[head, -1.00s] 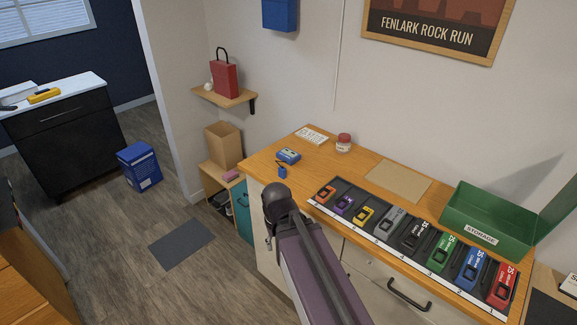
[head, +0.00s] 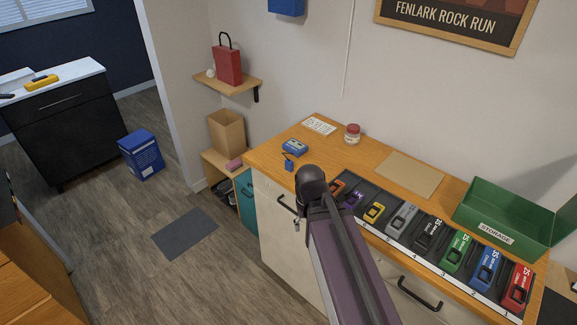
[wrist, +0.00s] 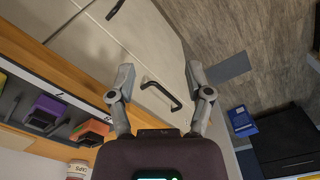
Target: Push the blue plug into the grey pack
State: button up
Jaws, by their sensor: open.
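The blue plug (head: 289,164) is a small blue block with a dark lead, on the near left edge of the wooden worktop, beside a blue and white device (head: 295,147). The grey pack (head: 402,218) lies in the dark tray, in the row between the yellow pack and a black one. My gripper (wrist: 160,78) is open in the wrist view, its two fingers apart with nothing between them. It faces the cabinet front and floor, and a drawer handle shows beyond it. In the head view my arm hides the gripper. Neither plug nor grey pack is clear in the wrist view.
The tray (head: 476,291) holds several coloured packs along the worktop's front. A green storage box (head: 500,233) stands at the right. A red-lidded jar (head: 352,134) and a tan mat (head: 410,174) lie behind. The cabinet has protruding handles (head: 420,293).

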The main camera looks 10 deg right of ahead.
aim_at(290, 161)
jog(key=w+r+n+p, duration=0.2)
jog(key=w+r+p, duration=0.2)
jog(key=w, duration=0.5)
jog(key=w+r+n+p, duration=0.2)
jog(key=w+r+p, duration=0.2)
jog(key=w, duration=0.6)
jog(key=w+r+n+p, duration=0.3)
jog(key=w+r+p, duration=0.1)
jog(key=w, duration=0.6)
jog(key=shift+w+d+r, duration=0.15)
jog(key=shift+d+r, duration=0.2)
jog(key=shift+f, duration=0.1)
notch_tip(290, 161, down, 8)
jog(key=b, duration=0.8)
jog(key=shift+f, duration=0.25)
jog(key=shift+f, duration=0.15)
jog(key=f+b, duration=0.4)
jog(key=b, duration=0.1)
jog(key=shift+s+a+f, duration=0.15)
jog(key=shift+s+f, duration=0.05)
jog(key=shift+f, duration=0.2)
grip_shut()
